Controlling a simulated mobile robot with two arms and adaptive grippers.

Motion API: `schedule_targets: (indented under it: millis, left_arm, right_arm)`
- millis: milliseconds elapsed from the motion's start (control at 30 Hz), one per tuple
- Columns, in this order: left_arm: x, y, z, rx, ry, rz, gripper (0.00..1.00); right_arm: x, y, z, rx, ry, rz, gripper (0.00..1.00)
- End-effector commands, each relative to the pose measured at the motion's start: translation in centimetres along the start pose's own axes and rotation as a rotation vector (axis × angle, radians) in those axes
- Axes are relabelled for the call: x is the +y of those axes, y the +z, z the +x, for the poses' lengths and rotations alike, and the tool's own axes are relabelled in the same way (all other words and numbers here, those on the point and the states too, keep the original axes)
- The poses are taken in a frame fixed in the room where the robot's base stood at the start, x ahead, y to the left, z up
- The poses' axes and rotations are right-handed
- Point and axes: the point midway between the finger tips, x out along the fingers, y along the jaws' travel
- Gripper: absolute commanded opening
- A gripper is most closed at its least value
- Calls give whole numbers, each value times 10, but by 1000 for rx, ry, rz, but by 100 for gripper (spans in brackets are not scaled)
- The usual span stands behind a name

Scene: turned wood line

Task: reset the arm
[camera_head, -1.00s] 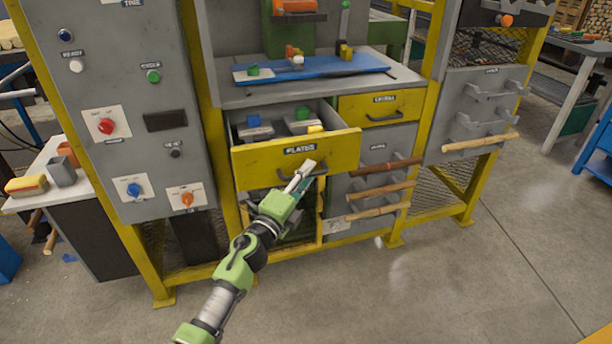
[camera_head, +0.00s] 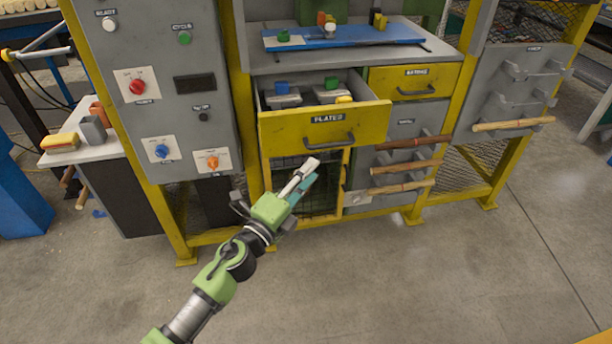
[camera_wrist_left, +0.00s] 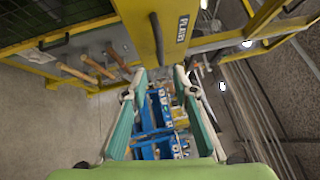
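My left arm comes in from the bottom of the head view. Its green gripper (camera_head: 306,176) is in front of the bench, just below the yellow drawer marked PLATES (camera_head: 290,131). In the left wrist view the two fingers (camera_wrist_left: 160,80) stand apart with nothing between them, so the gripper is open. The drawer is pulled out, with grey, blue and yellow pieces inside. Its dark handle (camera_head: 329,143) shows clear of the fingers in the head view. The drawer's yellow front also shows in the left wrist view (camera_wrist_left: 145,35). My right gripper is not in view.
A grey control panel (camera_head: 170,100) with knobs stands left. A blue board (camera_head: 345,37) lies on the bench above the drawer. Several wooden spindles, one at the front (camera_head: 400,187), stick out at the right. The concrete floor (camera_head: 420,290) in front is clear.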

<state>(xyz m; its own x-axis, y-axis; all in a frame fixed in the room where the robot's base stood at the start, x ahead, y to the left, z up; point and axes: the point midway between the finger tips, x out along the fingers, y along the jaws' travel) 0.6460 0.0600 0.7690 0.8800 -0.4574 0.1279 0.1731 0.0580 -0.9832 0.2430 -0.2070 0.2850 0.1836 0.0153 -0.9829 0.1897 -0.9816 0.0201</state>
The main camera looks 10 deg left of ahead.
Motion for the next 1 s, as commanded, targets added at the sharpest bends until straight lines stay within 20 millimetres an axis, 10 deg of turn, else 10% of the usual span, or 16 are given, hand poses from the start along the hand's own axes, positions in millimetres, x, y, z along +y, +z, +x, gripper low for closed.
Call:
schedule_targets:
  millis: [667, 833, 1000]
  left_arm:
    - [0, 6, -11, -34, 4, -37, 26]
    - [11, 42, -48, -259, 54, -295, 26]
    - [58, 76, -131, -602, 199, -701, 26]
  right_arm:
    - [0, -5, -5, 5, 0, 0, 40]
    - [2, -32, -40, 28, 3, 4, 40]
    - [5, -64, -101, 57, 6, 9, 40]
